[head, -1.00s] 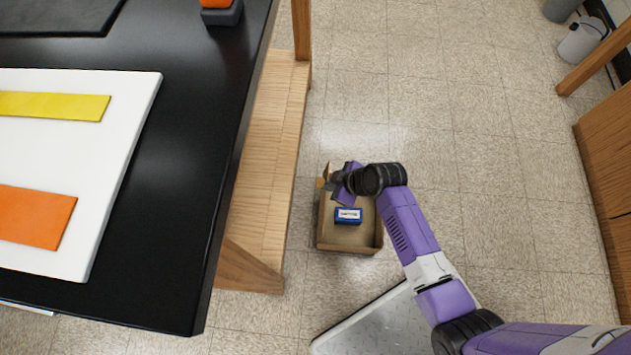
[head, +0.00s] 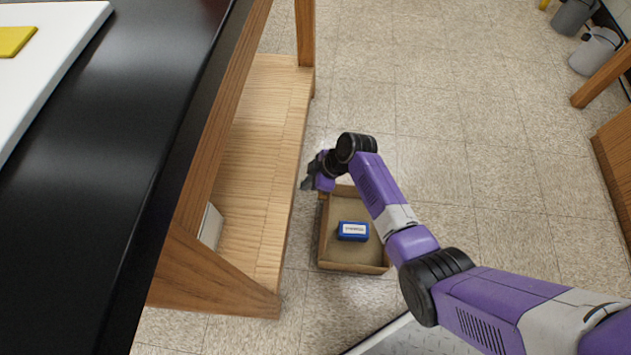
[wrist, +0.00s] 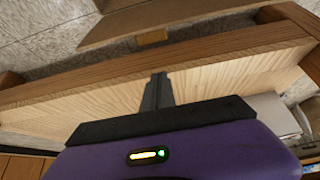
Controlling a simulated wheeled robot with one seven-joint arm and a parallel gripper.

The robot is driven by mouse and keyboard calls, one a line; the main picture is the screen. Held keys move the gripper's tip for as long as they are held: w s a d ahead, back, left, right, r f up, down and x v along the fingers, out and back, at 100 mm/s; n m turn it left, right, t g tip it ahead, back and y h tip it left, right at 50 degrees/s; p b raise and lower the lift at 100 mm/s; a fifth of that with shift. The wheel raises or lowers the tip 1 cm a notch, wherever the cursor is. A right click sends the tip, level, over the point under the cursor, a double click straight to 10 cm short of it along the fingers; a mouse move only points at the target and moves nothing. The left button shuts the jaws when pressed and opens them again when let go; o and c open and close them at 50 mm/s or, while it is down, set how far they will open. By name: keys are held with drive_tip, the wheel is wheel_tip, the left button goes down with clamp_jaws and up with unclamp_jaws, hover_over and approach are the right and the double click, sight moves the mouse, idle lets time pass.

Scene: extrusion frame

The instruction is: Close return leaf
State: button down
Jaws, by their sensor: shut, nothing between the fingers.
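An open cardboard box (head: 354,267) stands on the floor beside the wooden shelf, with a small blue box (head: 353,231) with a white label inside. My gripper (head: 307,184) is at the box's far left corner, between the box and the shelf edge, and is shut and empty. In the wrist view my gripper (wrist: 160,80) shows its fingers together over the pale shelf. A brown panel (wrist: 150,20) at the top of that view may be part of the cardboard box. I cannot make out the return leaf in the head view; my gripper and wrist cover that corner.
The wooden lower shelf (head: 265,130) and its upright run close along the box's left side. A black worktop (head: 130,130) overhangs at left. A pale object (head: 210,227) lies on the shelf. Open tiled floor (head: 460,150) is to the right, with bins (head: 596,50) far off.

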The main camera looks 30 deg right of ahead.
drive_tip(key=s+d+f, duration=0.1)
drive_tip(key=s+d+f+b, duration=0.1)
drive_tip(key=shift+d, duration=0.3)
idle(0.4)
drive_tip(key=shift+d, duration=0.1)
